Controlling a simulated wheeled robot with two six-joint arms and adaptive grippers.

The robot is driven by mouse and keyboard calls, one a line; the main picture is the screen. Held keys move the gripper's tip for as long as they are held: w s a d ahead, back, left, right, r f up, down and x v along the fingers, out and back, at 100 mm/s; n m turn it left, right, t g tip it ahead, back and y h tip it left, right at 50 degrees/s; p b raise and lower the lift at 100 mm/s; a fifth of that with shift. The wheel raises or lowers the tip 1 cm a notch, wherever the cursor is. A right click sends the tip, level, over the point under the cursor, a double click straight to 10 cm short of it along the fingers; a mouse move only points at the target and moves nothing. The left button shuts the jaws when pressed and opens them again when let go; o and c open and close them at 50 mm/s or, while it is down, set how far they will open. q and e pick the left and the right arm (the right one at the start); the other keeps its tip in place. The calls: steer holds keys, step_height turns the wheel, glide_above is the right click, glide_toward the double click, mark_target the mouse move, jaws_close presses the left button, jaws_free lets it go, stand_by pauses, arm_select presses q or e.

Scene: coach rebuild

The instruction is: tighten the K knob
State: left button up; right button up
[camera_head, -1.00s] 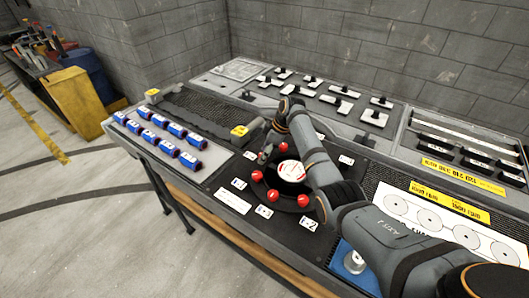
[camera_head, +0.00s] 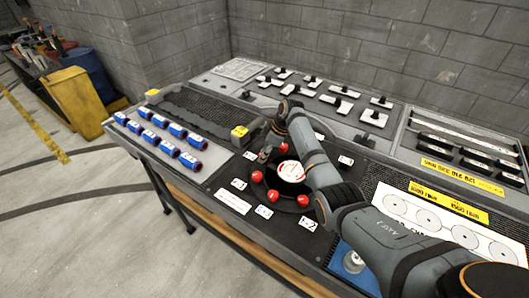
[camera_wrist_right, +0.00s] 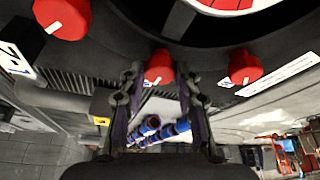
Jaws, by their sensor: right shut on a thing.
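My right gripper (camera_head: 264,154) reaches down over the far left side of a round black dial plate (camera_head: 285,205) with a white and red gauge (camera_head: 291,171) in its middle. In the right wrist view, its two fingers (camera_wrist_right: 161,88) are closed on a red knob (camera_wrist_right: 158,66) with a white pointer line. The gripper hides this knob in the head view. Other red knobs show on the ring, such as one at the left (camera_head: 257,176) and one at the front (camera_head: 272,195). I cannot read a K on any label. My left gripper is not in view.
Several blue and red cylinders (camera_head: 177,131) lie on the console's left part. Black switches (camera_head: 340,90) line the back panel. In the right wrist view, red knobs flank the held one at left (camera_wrist_right: 62,17) and right (camera_wrist_right: 245,68).

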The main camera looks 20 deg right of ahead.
steer(key=m+p, duration=0.2)
steer(key=p, duration=0.1)
steer(key=m+t+h+p, duration=0.1)
steer(key=m+p, duration=0.1)
steer(key=p, duration=0.1)
steer(key=m+h+p, duration=0.1)
steer(key=m+p, duration=0.2)
steer(key=shift+s+a+r+t+p, duration=0.2)
steer(key=shift+r+t+p, duration=0.05)
steer(key=shift+t+p, duration=0.05)
steer(key=shift+m+h+p, duration=0.5)
steer(key=shift+m+p, duration=0.1)
steer(key=shift+m, duration=0.4)
steer(key=shift+a+f+m+h+p, duration=0.15)
steer(key=shift+m+h+p, duration=0.25)
steer(key=shift+m, duration=0.5)
steer(key=shift+m+t+h, duration=0.3)
steer(key=shift+m, duration=0.6)
steer(key=shift+f+m+h, duration=0.15)
steer(key=shift+m+h, duration=0.15)
steer(key=shift+m, duration=0.5)
steer(key=shift+m+g+h+b, duration=0.4)
steer(key=shift+m+h, duration=0.1)
steer(key=shift+m, duration=1)
steer(key=o, duration=1.1)
steer(key=shift+w, duration=0.1)
